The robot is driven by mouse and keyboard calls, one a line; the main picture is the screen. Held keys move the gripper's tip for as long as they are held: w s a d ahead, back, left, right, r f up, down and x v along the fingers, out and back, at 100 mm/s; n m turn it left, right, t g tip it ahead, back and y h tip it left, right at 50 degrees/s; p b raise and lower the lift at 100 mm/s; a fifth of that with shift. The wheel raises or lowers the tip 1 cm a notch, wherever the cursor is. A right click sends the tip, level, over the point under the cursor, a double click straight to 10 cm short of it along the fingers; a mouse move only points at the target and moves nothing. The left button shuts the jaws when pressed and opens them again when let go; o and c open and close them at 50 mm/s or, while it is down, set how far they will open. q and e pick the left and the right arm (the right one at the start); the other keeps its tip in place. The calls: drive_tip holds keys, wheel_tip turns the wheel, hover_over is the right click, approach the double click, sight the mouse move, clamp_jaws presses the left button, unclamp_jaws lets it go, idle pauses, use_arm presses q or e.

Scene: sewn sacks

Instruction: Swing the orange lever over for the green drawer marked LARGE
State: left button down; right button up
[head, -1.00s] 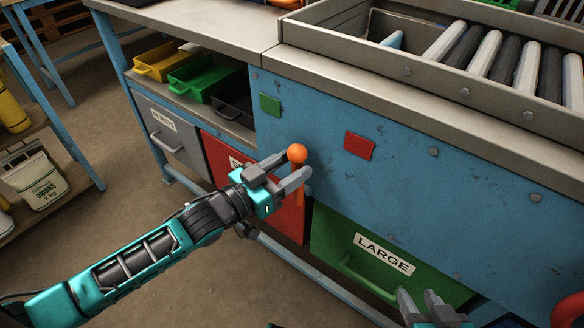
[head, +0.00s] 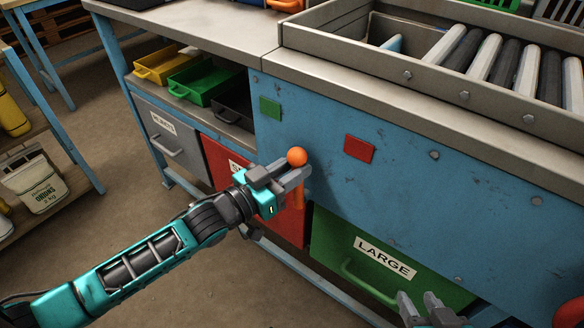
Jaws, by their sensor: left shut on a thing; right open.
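The orange lever's ball knob (head: 297,157) shows in the head view on the front of the blue panel, with its orange shaft (head: 299,196) hanging below. My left gripper (head: 287,178) is shut on the lever just under the ball, and its fingers hide part of the shaft. The green drawer marked LARGE (head: 330,235) is shut, below and to the right of the lever. My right gripper (head: 421,305) is open and empty at the bottom edge, in front of the drawer's lower right part.
A green plate (head: 270,106) and a red plate (head: 360,147) sit on the blue panel, left and right above the lever. A red drawer (head: 225,165) and a grey drawer (head: 170,135) are to the left. A roller tray (head: 445,84) stands above.

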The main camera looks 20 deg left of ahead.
use_arm(q)
drive_tip(key=shift+a, duration=0.1)
drive_tip(key=a+n, duration=0.1)
drive_tip(key=w+a+n, duration=0.1)
drive_tip(key=a+n, duration=0.1)
drive_tip(key=a+f+n+t+p, duration=0.1)
drive_tip(key=n, duration=0.1)
drive_tip(key=shift+w+a, duration=0.25)
drive_tip(key=shift+w, duration=0.15)
drive_tip(key=c, duration=0.9)
unclamp_jaws()
drive_tip(key=shift+f, duration=0.1)
drive_tip(key=shift+s, duration=0.15)
